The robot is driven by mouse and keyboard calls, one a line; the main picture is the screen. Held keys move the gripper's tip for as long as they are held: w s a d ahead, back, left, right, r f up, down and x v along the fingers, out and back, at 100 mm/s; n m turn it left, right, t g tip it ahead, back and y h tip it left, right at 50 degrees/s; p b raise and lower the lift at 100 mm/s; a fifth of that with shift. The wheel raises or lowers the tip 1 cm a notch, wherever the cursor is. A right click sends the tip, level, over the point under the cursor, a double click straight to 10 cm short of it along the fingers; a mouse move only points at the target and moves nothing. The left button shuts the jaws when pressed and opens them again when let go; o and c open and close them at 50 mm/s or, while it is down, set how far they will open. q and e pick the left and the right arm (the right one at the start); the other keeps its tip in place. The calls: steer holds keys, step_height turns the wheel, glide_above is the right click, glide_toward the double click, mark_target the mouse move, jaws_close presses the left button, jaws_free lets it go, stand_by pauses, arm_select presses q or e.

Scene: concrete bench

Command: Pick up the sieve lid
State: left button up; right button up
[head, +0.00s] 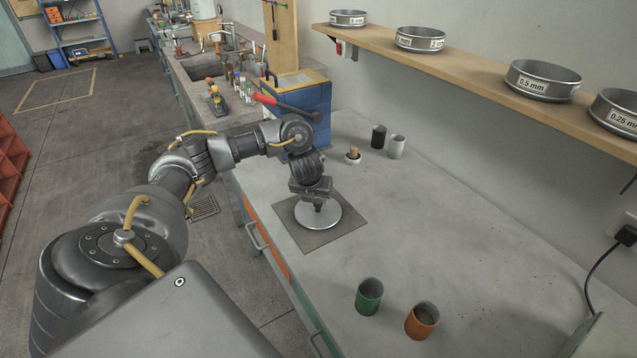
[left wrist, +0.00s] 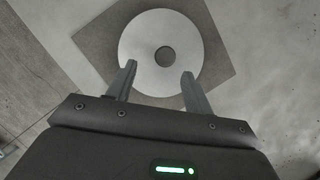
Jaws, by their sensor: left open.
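The sieve lid (head: 330,215) is a round, pale metal disc lying on a dark square mat (head: 348,228) on the bench. In the left wrist view the lid (left wrist: 190,60) has a dark round knob (left wrist: 165,57) at its centre. My left gripper (head: 318,205) points down over the lid. In the left wrist view its open fingers (left wrist: 158,80) stand apart, with the knob a little beyond the line of the fingertips. I cannot tell the exact height of the tips over the lid. My right gripper is not in view.
A green cup (head: 369,297) and an orange cup (head: 422,321) stand at the front. A black cup (head: 378,136), a grey cup (head: 397,147) and a small pot (head: 353,156) stand behind. A shelf (head: 460,65) holds several labelled sieves. A blue box (head: 300,98) stands at the back left.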

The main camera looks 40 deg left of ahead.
mark_target(318, 201)
arm_select(q)
steer(key=shift+w+f, duration=0.3)
steer(key=shift+f, duration=0.05)
steer(key=x, duration=0.4)
steer(key=shift+w+a, duration=0.1)
steer(key=shift+w, duration=0.3)
steer(key=shift+w+a+f, duration=0.1)
steer(key=shift+f, duration=0.25)
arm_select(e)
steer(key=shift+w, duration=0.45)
arm_select(q)
steer(key=shift+c, duration=0.2)
jaws_close()
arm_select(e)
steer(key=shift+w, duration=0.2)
arm_select(q)
steer(key=shift+r, duration=0.1)
